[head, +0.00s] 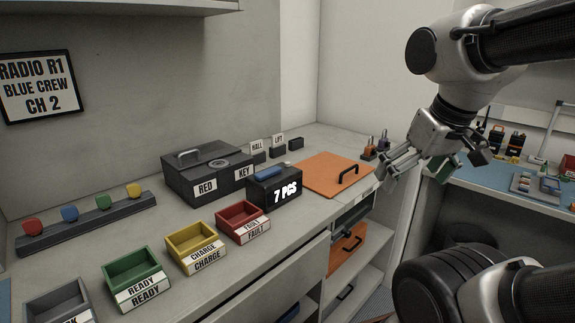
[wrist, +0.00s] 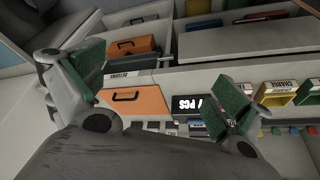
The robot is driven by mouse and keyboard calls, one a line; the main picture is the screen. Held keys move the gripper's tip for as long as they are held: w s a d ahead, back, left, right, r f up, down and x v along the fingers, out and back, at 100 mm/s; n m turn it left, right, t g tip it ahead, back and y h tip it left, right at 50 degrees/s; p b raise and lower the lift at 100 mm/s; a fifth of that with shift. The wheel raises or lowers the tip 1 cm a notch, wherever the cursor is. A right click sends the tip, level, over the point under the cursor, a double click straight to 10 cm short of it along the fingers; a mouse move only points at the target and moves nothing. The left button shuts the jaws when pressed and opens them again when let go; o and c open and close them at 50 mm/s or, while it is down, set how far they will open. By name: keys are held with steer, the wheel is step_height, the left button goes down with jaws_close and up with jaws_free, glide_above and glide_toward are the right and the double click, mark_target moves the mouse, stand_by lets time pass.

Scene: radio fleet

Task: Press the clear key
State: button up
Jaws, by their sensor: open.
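A black box with a lit display (head: 274,192) reading "7 PCS" stands on the counter, a blue bar (head: 270,172) on its top. The display also shows in the wrist view (wrist: 187,105), partly covered by a finger. I cannot read any key marked clear; whether the blue bar is that key, I cannot tell. My gripper (head: 412,168) is open and empty, with green finger pads, high over the right end of the counter, right of the box and well apart from it. The wrist view shows both fingers spread (wrist: 160,85).
An orange panel (head: 325,168) with a black handle lies right of the box. A black case (head: 207,170) marked RED and KEY stands behind it. Red (head: 242,215), yellow (head: 190,238) and green (head: 133,266) bins line the front left. Open shelves are below.

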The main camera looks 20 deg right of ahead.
jaws_close()
stand_by(0.3)
stand_by(1.1)
